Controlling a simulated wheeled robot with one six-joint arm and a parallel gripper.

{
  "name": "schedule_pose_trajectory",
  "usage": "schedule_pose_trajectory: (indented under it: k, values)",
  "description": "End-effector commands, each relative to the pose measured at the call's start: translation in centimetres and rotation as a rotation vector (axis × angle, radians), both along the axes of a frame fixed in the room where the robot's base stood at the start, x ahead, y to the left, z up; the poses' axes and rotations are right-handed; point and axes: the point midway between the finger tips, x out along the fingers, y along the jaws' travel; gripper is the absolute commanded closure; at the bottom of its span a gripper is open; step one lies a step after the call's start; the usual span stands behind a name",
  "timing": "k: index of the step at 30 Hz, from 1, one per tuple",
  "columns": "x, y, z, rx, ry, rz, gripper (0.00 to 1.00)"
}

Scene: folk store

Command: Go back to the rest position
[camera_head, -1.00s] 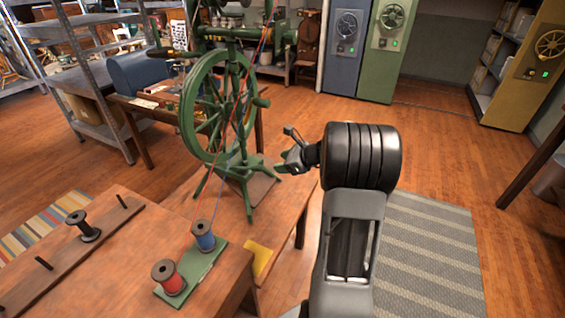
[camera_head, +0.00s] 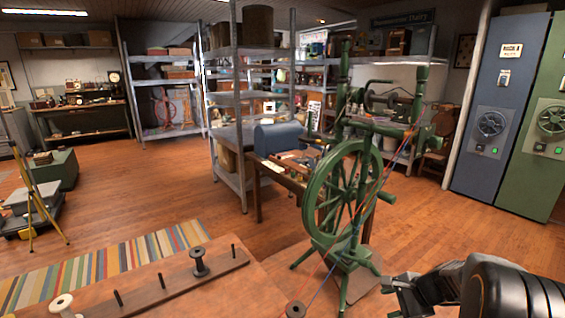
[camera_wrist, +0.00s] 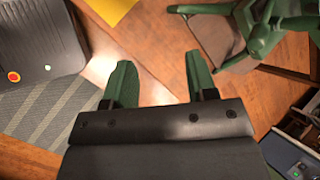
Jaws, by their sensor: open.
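My gripper (camera_head: 393,297) is at the lower right of the head view, low beside the green spinning wheel (camera_head: 313,207) and apart from it. In the wrist view my gripper (camera_wrist: 160,82) has its two green fingers spread with nothing between them. Wooden surfaces lie beyond the fingertips. Green legs of the spinning wheel (camera_wrist: 275,32) show at the upper right of that view. Red and blue threads run down from the wheel's top.
A wooden rack (camera_head: 180,283) with pegs, a dark spool (camera_head: 199,263) and a white spool (camera_head: 63,306) stands in front. A yellow sheet (camera_wrist: 112,8) and grey striped mat (camera_wrist: 45,112) show in the wrist view. Open floor (camera_head: 130,195) lies left.

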Motion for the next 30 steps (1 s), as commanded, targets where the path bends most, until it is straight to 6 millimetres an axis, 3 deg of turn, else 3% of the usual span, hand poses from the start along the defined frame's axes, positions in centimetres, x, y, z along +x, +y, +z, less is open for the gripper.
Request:
schedule_pose_trajectory:
  k: [1,6,12,21,30]
  values:
    - [-2.0,2.2,2.6,-0.119,-0.011,0.194,0.48]
    - [-8.3,6.7,7.7,-0.482,-0.052,0.801,0.48]
    - [-12.2,9.6,12.8,-0.761,-0.128,1.191,0.48]
    - [-13.3,12.9,17.6,-0.880,-0.276,1.304,0.48]
    - [-13.2,13.3,17.6,-0.878,-0.283,1.314,0.48]
